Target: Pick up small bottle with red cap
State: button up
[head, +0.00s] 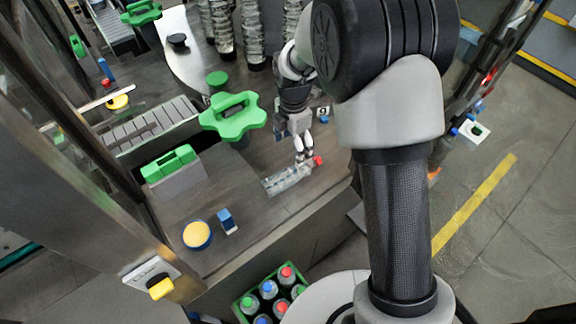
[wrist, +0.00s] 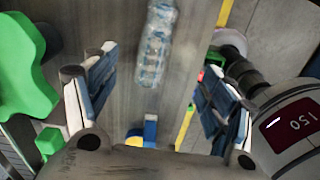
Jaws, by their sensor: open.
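A small clear bottle (head: 285,180) with a red cap (head: 318,160) lies on its side on the dark worktop, near the front edge. Its cap end points right in the head view. My gripper (head: 303,155) is above the bottle near its cap end, with the fingers pointing down. In the wrist view the clear bottle (wrist: 155,45) shows between the spread fingers of my gripper (wrist: 157,75), farther off than the fingertips. The gripper is open and holds nothing. The red cap is not seen in the wrist view.
A green star-shaped knob (head: 232,115) and green handle (head: 168,163) stand left. A yellow button (head: 197,235) and blue block (head: 227,221) lie front left. Several clear bottles (head: 254,40) stand behind. A green crate (head: 239,309) with capped bottles sits below the worktop edge.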

aim_at(288, 172)
notch_tip(288, 172, down, 11)
jog(key=shift+a+r, duration=0.1)
jog(key=shift+w+a+f, duration=0.1)
jog(key=shift+a+f, duration=0.15)
jog(key=shift+f, duration=1.15)
jog(key=shift+w+a+f, duration=0.1)
jog(key=shift+a+f, duration=0.1)
jog(key=shift+f, duration=1.15)
jog(key=shift+s, duration=0.1)
jog(key=shift+r, duration=0.1)
jog(key=c, duration=1.6)
jog(key=shift+o, duration=0.2)
